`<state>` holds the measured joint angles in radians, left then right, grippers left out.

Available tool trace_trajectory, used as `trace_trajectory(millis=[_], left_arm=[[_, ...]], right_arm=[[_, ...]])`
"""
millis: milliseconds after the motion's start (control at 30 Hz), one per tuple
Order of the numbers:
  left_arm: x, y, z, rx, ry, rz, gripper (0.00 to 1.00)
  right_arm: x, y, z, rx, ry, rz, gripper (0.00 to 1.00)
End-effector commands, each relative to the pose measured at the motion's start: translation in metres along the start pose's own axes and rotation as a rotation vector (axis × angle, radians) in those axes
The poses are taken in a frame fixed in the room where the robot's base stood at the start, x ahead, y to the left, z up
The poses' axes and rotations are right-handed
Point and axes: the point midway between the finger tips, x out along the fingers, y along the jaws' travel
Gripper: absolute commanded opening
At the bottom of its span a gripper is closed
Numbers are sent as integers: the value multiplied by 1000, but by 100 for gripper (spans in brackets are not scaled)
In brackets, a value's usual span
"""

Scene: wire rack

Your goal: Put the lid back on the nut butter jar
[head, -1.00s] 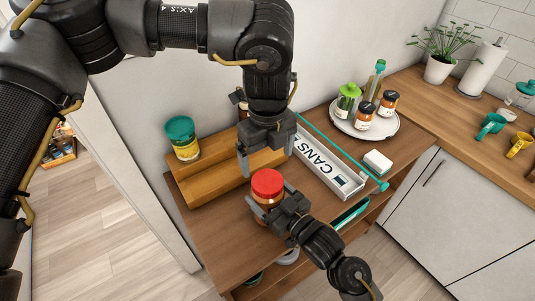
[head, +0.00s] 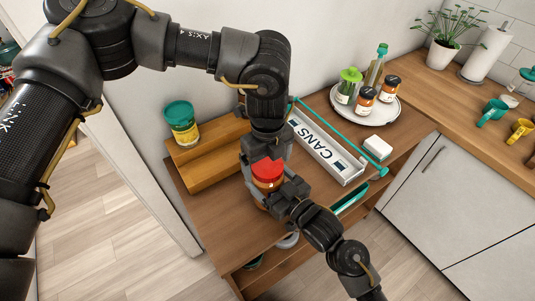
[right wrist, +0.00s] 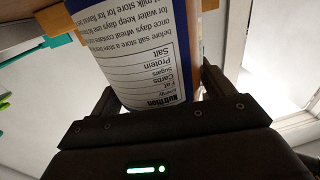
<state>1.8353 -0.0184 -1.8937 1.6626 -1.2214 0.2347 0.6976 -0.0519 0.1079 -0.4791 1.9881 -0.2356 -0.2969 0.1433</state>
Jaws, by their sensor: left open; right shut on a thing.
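The nut butter jar (head: 266,184) stands upright over the brown shelf top with the red lid (head: 268,168) on its top; I cannot tell whether the lid is seated or only resting. My right gripper (head: 279,194) is shut around the jar from the front right. In the right wrist view the jar's white and blue nutrition label (right wrist: 145,60) fills the space between the fingers. My left gripper (head: 266,161) points down from above, open, its fingers on either side of the lid. Its far finger is partly hidden, and contact with the lid cannot be told.
A wooden step riser (head: 205,165) stands close on the left with a green-lidded yellow jar (head: 181,125). A CANS tray (head: 327,150) lies close on the right, beside a white block (head: 377,147). A round tray (head: 365,113) of bottles stands behind. The front shelf top is clear.

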Motion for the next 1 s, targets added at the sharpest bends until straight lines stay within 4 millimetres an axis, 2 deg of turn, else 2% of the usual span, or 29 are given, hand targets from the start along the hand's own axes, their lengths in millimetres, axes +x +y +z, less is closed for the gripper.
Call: trace_trajectory(millis=[267,633,833,867,1000], left_arm=[[1,0,0,0,0,0,92],[1,0,0,0,0,-1,47],[1,0,0,6,0,-1,47],[1,0,0,6,0,-1,75],[1,0,0,6,0,-1,94]], right_arm=[[0,0,0,0,0,0,17],[0,0,0,0,0,0,17],[0,0,0,0,0,0,17],[0,0,0,0,0,0,17],[0,0,0,0,0,0,17]])
